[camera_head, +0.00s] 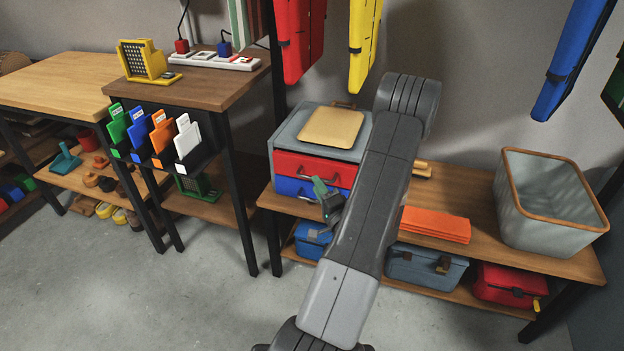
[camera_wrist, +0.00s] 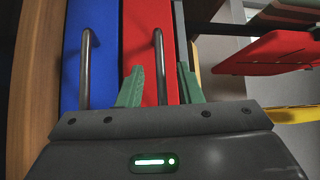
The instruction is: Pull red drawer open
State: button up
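The red drawer (camera_head: 312,168) is the upper front in a grey cabinet (camera_head: 290,135) on the right bench. In the head view it looks level with the blue drawer below. My gripper (camera_head: 322,190) is in front of the cabinet's right part, and my arm covers the cabinet's right edge. In the wrist view the red drawer (camera_wrist: 138,30) stands sideways, with its dark bar handle (camera_wrist: 159,60). My gripper's green fingers (camera_wrist: 160,68) are apart, with the handle's lower part between them in the picture. I cannot tell whether they touch it.
The blue drawer (camera_head: 292,188) with its own handle (camera_wrist: 86,65) is just below the red one. A tan board (camera_head: 331,127) lies on the cabinet. Orange cloths (camera_head: 435,224) and a grey bin (camera_head: 548,190) stand to the right. The floor in front is clear.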

jog(key=shift+x, duration=2.25)
jog(key=shift+c, duration=0.2)
grip_shut()
